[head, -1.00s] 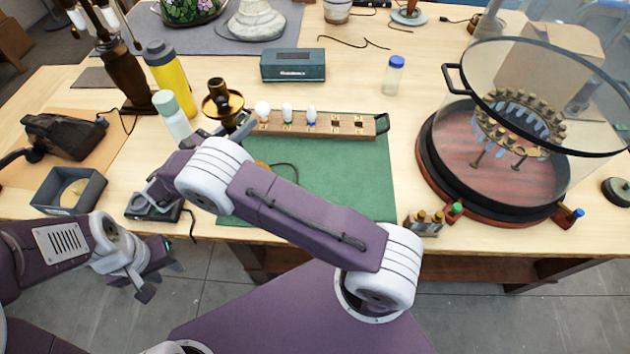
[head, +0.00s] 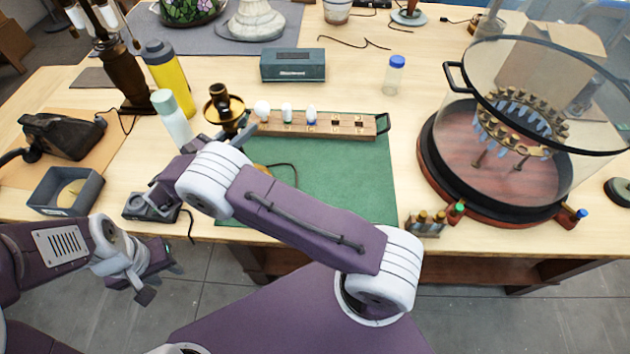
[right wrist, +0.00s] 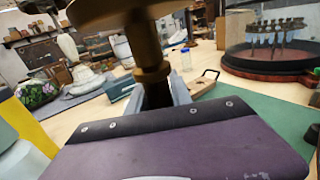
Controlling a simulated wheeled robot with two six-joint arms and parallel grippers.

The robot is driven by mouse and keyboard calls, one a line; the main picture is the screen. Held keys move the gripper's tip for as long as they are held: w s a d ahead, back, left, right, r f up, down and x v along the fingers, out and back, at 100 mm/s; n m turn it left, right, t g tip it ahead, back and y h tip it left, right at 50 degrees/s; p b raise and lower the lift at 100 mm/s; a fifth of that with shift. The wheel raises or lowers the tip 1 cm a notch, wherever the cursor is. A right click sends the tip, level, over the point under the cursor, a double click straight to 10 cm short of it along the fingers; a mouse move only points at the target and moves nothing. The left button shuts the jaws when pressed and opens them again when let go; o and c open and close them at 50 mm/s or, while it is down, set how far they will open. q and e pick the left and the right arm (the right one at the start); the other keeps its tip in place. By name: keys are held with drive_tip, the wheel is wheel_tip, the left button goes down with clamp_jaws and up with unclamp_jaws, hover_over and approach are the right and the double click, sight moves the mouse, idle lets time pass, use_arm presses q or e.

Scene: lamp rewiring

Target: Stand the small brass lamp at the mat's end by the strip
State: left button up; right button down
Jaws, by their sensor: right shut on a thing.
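The small brass lamp (head: 225,104) has a wide dish and a short upright socket. It stands upright by the left end of the wooden strip (head: 357,130), at the green mat's (head: 350,185) far left corner. My right gripper (head: 238,132) is shut on its brass stem (right wrist: 148,45), which shows close up in the right wrist view with the dish above the fingers (right wrist: 160,95). The lamp's foot is hidden behind my right arm, so I cannot tell whether it touches the mat. My left gripper (head: 160,280) is empty, low at the table's front edge, with its fingers apart.
The strip carries several bulbs (head: 287,114). A dark cord (head: 292,166) lies on the mat. The mat's right part is clear. A glass-covered stand (head: 500,190) is at right.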

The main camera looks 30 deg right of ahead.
drive_tip(key=shift+f+b, duration=0.45)
drive_tip(key=shift+f, duration=0.2)
drive_tip(key=c, duration=1.1)
unclamp_jaws()
drive_tip(key=shift+f, duration=0.1)
drive_tip(key=shift+s, duration=0.1)
